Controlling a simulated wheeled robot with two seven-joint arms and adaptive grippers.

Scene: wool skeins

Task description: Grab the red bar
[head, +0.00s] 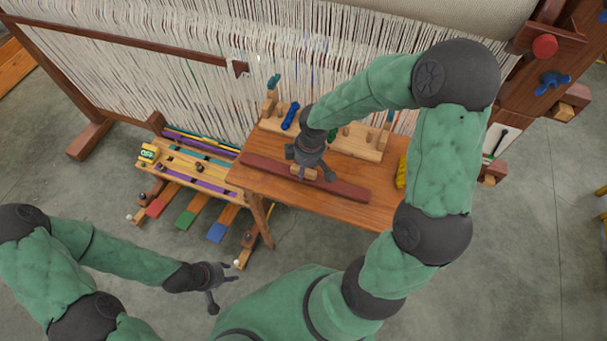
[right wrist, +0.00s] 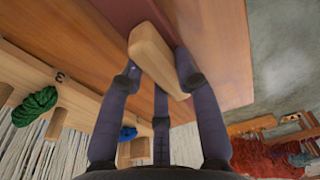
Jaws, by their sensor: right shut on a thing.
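The red bar (head: 345,187) is long and dark red, and lies across the wooden bench (head: 383,210) in the head view. I cannot tell whether it touches the bench top. A pale wooden handle (right wrist: 150,50) stands out from its middle. The bar also shows at the top of the right wrist view (right wrist: 122,12). My right gripper (head: 308,173) is over the middle of the bar, its fingers closed around the handle. My left gripper (head: 228,287) is empty, its fingers apart, above the floor at the lower left.
A pegged wooden rack (head: 362,152) stands behind the bar, with a blue skein (head: 290,115) on it. A yellow skein (head: 401,172) lies at the bench's right edge. The loom's pale threads (head: 330,45) rise behind. Coloured pedals (head: 187,213) are at left. Floor in front is clear.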

